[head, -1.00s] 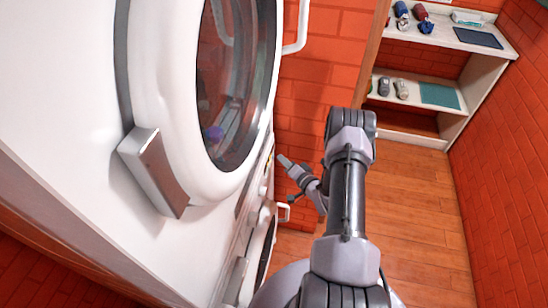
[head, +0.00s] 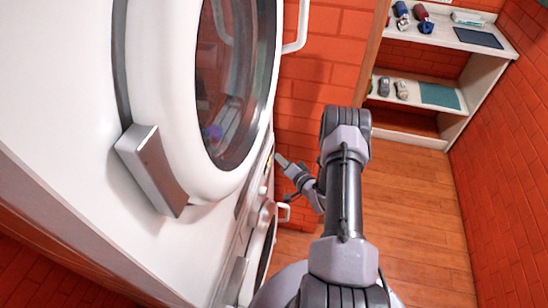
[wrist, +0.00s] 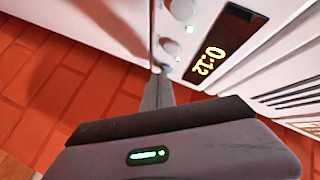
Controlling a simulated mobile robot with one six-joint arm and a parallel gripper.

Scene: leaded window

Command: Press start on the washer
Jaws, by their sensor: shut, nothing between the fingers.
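Two white front-loading machines are stacked at the left in the head view: an upper one (head: 60,100) with a large round door, and a lower one (head: 262,248), partly hidden. I cannot tell which is the washer. My gripper (head: 281,160) is shut and empty, its tip close to the control panel between the two doors. In the wrist view, the gripper's tip (wrist: 157,72) is beside the panel's edge, near small lit buttons (wrist: 178,58) and a round knob (wrist: 170,45). A display (wrist: 212,52) reads 0:12. I cannot tell whether the tip touches the panel.
The upper door's white handle (head: 297,30) sticks out to the right. An orange brick wall (head: 315,95) is behind my gripper. A shelf unit (head: 455,100) with small items stands at the back right, with clear wooden floor (head: 425,215) before it.

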